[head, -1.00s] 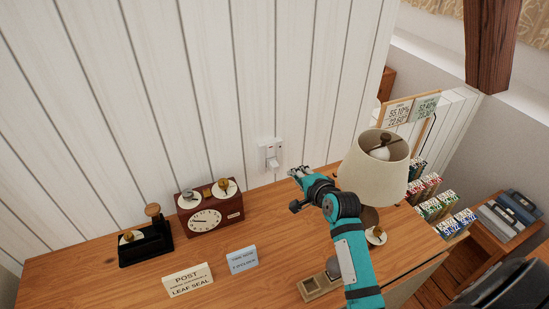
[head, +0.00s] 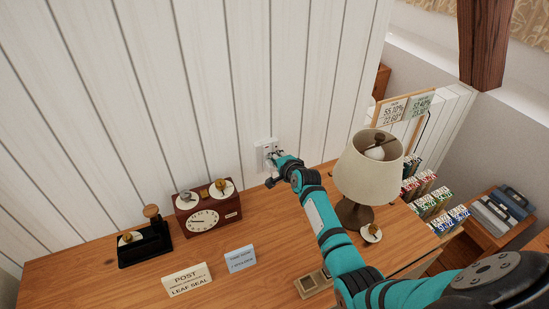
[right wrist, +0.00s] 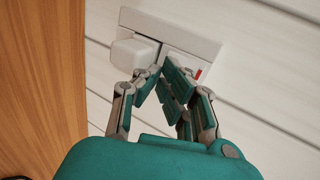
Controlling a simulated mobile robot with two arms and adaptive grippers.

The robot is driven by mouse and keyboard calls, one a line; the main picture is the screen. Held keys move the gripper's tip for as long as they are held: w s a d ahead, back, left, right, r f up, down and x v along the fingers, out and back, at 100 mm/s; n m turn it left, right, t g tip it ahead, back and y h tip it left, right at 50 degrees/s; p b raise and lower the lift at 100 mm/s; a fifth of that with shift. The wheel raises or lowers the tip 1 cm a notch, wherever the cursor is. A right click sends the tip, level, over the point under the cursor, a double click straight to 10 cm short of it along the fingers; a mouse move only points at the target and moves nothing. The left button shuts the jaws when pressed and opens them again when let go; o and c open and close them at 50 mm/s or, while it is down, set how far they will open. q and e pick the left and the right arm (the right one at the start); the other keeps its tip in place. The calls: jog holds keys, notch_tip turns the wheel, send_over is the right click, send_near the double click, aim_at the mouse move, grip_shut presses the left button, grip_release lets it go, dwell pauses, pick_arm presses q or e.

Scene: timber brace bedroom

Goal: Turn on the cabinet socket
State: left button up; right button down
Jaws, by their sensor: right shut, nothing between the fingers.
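The socket (head: 264,148) is a white plate on the white panelled wall, just above the cabinet top. In the right wrist view the socket plate (right wrist: 172,30) carries a white block (right wrist: 133,54) at one side and a switch with a small red mark (right wrist: 198,73) at the other. My right gripper (head: 274,160) is at the lower part of the socket. In the right wrist view its fingertips (right wrist: 162,66) are together, empty, close against the plate between the block and the red mark. I cannot tell whether they touch it. My left gripper is not in view.
The wooden cabinet top (head: 110,275) holds a lamp (head: 368,172) right of my arm, a red clock box (head: 208,208), a black device (head: 145,240) and two signs (head: 187,279). Small coloured boxes (head: 425,200) stand at the right.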

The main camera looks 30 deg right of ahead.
jog(key=shift+w, duration=0.15)
jog(key=shift+w+f+t+b, duration=0.1)
jog(key=shift+w+t+b, duration=0.25)
jog(key=shift+b, duration=0.65)
